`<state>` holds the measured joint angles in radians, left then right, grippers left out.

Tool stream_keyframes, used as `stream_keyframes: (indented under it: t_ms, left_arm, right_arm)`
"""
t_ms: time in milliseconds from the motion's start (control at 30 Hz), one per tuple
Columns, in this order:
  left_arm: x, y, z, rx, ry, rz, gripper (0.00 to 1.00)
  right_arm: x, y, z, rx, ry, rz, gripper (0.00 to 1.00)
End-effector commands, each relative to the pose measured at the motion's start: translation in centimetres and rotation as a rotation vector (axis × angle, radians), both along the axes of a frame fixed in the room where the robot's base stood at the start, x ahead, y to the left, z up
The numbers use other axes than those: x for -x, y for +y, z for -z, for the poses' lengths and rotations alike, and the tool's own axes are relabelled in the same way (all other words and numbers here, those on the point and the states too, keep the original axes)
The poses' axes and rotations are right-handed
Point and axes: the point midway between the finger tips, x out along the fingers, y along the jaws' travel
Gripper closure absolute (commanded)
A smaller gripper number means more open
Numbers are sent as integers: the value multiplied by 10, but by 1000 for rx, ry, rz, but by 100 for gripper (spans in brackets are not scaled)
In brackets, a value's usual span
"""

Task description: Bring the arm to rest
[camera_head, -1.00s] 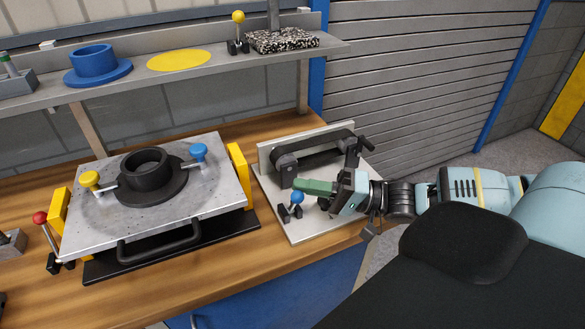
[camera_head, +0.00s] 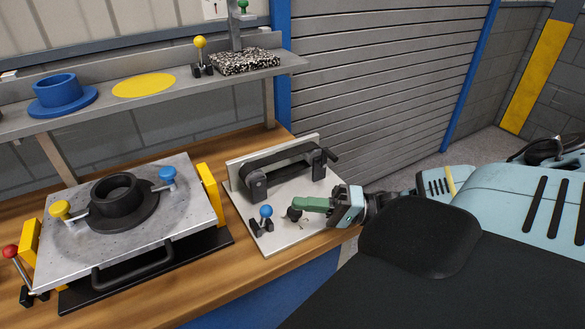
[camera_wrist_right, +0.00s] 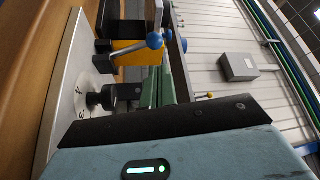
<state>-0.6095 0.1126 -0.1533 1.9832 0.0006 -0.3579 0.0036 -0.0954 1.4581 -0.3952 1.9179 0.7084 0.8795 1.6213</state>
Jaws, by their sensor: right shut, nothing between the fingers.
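My right gripper (camera_head: 298,203) comes in from the right in the head view, its green fingers shut and empty. It is over the near right part of a pale plate (camera_head: 238,205) carrying a black belt fixture (camera_head: 285,168). The fingertips are right of a blue-knobbed lever (camera_head: 265,212), apart from it, and close to a small dark round part. In the right wrist view the green fingers (camera_wrist_right: 160,85) are partly hidden by my gripper body. A blue knob (camera_wrist_right: 154,40) and a dark cylindrical part (camera_wrist_right: 103,97) show beside them. My left gripper is not in view.
A metal plate (camera_head: 75,252) with a black flanged ring (camera_head: 118,200) stands on the wooden bench to the left. A shelf (camera_head: 110,108) behind holds a blue flanged ring (camera_head: 60,94), a yellow disc (camera_head: 143,86) and a speckled block (camera_head: 245,62). A slatted shutter (camera_head: 380,70) is behind right.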

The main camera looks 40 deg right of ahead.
Motion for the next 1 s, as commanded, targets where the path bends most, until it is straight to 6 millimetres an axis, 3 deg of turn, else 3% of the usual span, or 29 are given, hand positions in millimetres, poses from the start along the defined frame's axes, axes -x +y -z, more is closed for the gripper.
stream_keyframes:
  t_ms: [200, 1000]
  left_arm:
    - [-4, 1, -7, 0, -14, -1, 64]
    - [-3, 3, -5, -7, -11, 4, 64]
  right_arm:
    - [10, -11, 1, 1, -1, 0, 100]
    - [10, -11, 2, -1, -1, 0, 100]
